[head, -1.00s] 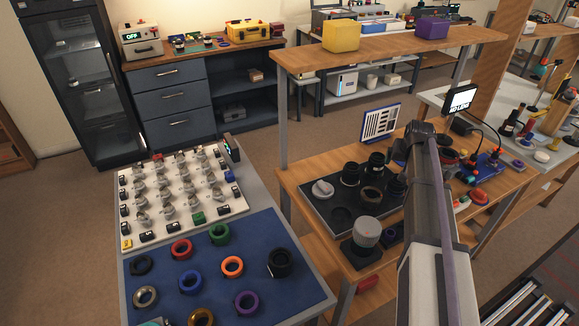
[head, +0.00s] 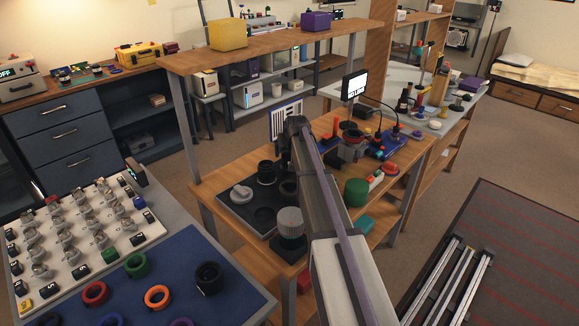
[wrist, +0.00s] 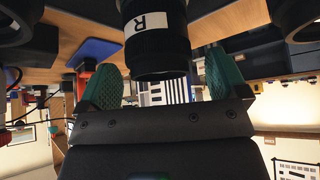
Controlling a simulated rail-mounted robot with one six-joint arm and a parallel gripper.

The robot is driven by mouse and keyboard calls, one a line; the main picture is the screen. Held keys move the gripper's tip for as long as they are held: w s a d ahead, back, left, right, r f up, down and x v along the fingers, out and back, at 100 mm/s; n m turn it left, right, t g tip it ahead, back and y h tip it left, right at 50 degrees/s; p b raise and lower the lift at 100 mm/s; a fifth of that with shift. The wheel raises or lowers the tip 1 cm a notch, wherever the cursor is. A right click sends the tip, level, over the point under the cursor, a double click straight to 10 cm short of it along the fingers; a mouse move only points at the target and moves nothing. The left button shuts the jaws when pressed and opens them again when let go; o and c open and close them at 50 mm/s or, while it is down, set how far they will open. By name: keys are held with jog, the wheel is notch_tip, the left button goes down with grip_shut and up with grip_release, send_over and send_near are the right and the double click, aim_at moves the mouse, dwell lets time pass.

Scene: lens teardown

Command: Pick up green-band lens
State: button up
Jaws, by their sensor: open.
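In the wrist view my gripper (wrist: 163,66) shows two teal finger pads spread wide. A black ribbed lens (wrist: 160,52) with a white "R" label stands in the gap between them, with no clear contact. No green band shows on it, so I cannot tell whether it is the green-band lens. In the head view my arm reaches over the bench and hides the gripper. A black lens (head: 266,172) stands in the dark tray (head: 232,212), and another lens (head: 288,188) is partly visible beside my arm.
A grey ribbed cylinder (head: 290,221) stands at the tray's near side. A green cylinder (head: 356,192) stands right of my arm. A striped chart (head: 287,120) and a small monitor (head: 354,86) stand behind. A wooden shelf (head: 275,45) overhangs the bench's back.

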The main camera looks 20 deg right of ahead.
jog(key=b+x, duration=0.1)
jog(key=x, duration=0.2)
jog(key=shift+f, duration=0.1)
jog(key=shift+s+r, duration=0.1)
jog(key=shift+r, duration=0.1)
jog(key=c, duration=1.2)
